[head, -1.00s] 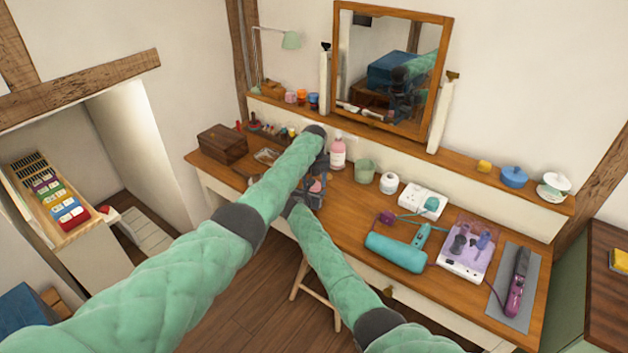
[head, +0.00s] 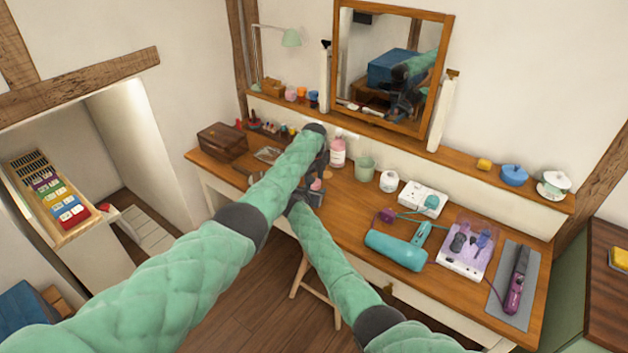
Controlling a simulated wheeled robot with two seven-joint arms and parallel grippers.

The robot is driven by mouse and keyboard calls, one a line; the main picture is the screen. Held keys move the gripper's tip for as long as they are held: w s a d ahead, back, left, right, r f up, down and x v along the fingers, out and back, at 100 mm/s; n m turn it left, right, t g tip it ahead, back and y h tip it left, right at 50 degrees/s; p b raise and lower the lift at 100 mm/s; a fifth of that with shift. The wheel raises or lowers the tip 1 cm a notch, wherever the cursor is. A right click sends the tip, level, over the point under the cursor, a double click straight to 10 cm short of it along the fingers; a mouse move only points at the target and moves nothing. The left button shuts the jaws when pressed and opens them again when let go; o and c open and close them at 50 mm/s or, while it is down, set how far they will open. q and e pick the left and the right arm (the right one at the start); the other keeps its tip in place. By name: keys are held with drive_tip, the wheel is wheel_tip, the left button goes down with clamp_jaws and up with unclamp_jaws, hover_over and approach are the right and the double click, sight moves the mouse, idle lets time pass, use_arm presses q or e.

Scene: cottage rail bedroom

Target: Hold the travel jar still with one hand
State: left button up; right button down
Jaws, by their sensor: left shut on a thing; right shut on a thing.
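A small pink piece, which looks like the travel jar (head: 316,184), shows between my two grippers, over the front part of the wooden dressing table (head: 345,213). Most of it is hidden by the dark jaws. My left gripper (head: 320,172) reaches down to it from above and is shut. My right gripper (head: 305,194) comes in from the front, low beside it, and is also shut. The fingertips are small and dark, so which part each one grips cannot be made out.
A pink bottle (head: 338,152), a green cup (head: 365,169) and a white jar (head: 389,181) stand just behind and right of the grippers. A teal hair dryer (head: 396,251) lies further right. A wooden box (head: 222,141) stands left. A stool (head: 300,278) is below.

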use_arm(q)
drive_tip(key=o, duration=1.1)
drive_tip(key=shift+r, duration=2.25)
drive_tip(key=c, duration=0.3)
wheel_tip(320, 180, up, 3)
drive_tip(key=shift+f+m, duration=0.2)
drive_tip(key=shift+m, duration=0.6)
drive_tip(key=shift+r+m, duration=0.25)
drive_tip(key=shift+m, duration=0.05)
drive_tip(key=shift+f, duration=3.8)
